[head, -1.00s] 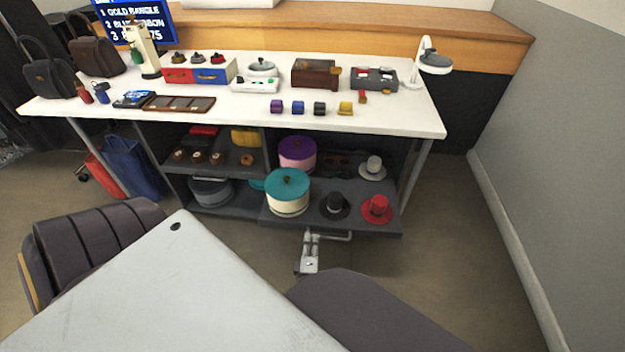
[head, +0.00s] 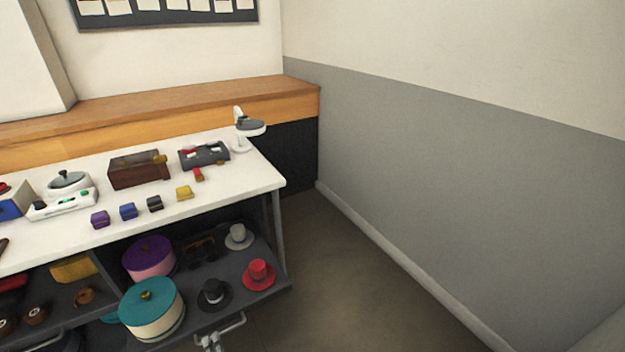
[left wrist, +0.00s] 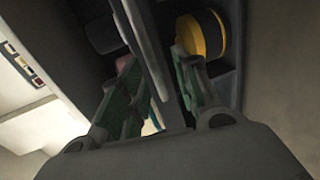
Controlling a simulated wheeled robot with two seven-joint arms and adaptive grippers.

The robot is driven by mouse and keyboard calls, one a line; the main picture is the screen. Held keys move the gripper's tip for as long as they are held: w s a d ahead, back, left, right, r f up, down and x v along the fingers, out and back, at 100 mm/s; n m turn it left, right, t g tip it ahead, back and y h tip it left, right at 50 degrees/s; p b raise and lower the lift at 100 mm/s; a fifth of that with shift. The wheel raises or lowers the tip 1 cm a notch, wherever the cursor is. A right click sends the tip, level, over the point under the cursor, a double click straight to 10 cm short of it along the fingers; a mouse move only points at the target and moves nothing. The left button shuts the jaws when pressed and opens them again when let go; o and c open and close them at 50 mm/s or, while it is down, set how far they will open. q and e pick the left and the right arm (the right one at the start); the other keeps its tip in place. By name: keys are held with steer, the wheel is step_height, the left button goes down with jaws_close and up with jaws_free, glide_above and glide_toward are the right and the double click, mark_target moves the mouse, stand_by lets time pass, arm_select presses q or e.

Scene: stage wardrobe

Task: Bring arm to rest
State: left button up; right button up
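A yellow round thing (left wrist: 203,35) is beyond the right finger. I see nothing clearly held. My right gripper is not in view.
The shelf carries a teal-lidded hat box (head: 150,308), a purple-lidded box (head: 148,257), and black (head: 214,292), red (head: 258,275) and white (head: 239,236) hats. The white worktop (head: 262,180) is above. Open floor (head: 345,290) lies right, up to the grey wall (head: 440,190).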

arm_select(q)
steer(key=shift+w+d+r, duration=0.1)
steer(key=shift+w+d, duration=0.05)
steer(key=shift+w, duration=0.5)
steer(key=shift+w+d+r, duration=0.1)
steer(key=shift+w+d, duration=0.05)
steer(key=shift+w, duration=0.45)
steer(key=shift+s+a+f, duration=0.1)
steer(key=shift+a, duration=0.05)
